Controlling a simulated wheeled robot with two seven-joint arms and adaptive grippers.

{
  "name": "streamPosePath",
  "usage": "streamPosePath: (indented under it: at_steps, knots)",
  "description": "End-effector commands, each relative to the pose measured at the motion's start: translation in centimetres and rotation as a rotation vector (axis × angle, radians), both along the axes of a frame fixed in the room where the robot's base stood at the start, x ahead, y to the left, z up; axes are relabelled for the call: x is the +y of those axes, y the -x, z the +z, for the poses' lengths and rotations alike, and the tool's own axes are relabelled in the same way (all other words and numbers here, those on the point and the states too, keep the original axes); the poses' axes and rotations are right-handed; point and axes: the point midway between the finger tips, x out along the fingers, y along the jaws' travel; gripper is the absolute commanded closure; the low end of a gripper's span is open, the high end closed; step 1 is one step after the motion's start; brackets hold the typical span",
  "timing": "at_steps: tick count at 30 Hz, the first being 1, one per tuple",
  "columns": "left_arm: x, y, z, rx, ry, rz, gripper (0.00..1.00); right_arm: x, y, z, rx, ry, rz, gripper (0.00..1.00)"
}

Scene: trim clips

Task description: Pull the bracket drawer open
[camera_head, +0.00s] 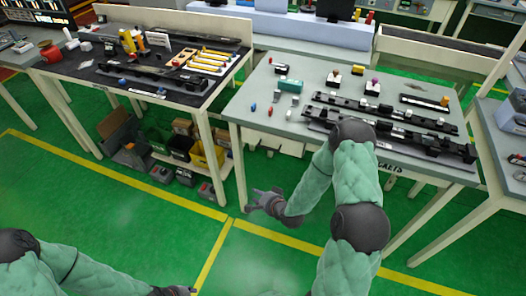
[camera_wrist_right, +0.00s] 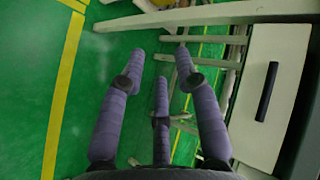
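In the right wrist view a pale drawer front (camera_wrist_right: 287,65) with a long black bar handle (camera_wrist_right: 267,91) stands at the right edge. In the head view a pale panel (camera_head: 290,144) shows under the right table, partly hidden by my right arm. My right gripper (camera_head: 262,202) is low in front of the right table, near its left front leg. In the wrist view its purple fingers (camera_wrist_right: 161,62) are spread and empty, apart from the handle and left of it. My left gripper (camera_head: 178,291) is at the bottom edge, mostly cut off; its finger state is unclear.
The right table (camera_head: 240,108) holds black trim strips (camera_head: 385,112) and small parts. Its left front leg (camera_head: 238,165) stands close to my right gripper. A left table (camera_head: 75,62) has bins (camera_head: 160,140) on a shelf below. Green floor (camera_head: 120,210) in front is clear.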

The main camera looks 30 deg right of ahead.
Motion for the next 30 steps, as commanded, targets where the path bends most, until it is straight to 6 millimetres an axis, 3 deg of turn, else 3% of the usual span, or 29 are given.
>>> streamPosePath:
  at_steps: [1,3,9,17,30]
  knots:
    - [0.0,0.0,-0.3,0.0,0.0,-0.001,0.6,-2.6,-1.0,1.4,-0.083,-0.048,-0.082,0.68]
    - [0.0,0.0,-0.5,0.0,0.0,-0.001,0.6,-5.2,-2.0,3.7,-0.194,-0.127,-0.167,0.68]
    - [0.0,0.0,-0.8,0.0,0.0,-0.001,0.6,-9.7,-2.7,8.1,-0.404,-0.295,-0.283,0.68]
    - [0.0,0.0,-1.3,0.0,0.0,0.0,0.6,-10.8,-4.0,9.2,-0.46,-0.344,-0.3,0.68]
    - [0.0,0.0,-3.5,0.0,0.0,0.0,0.6,-11.2,-11.2,8.0,-0.457,-0.343,-0.3,0.68]
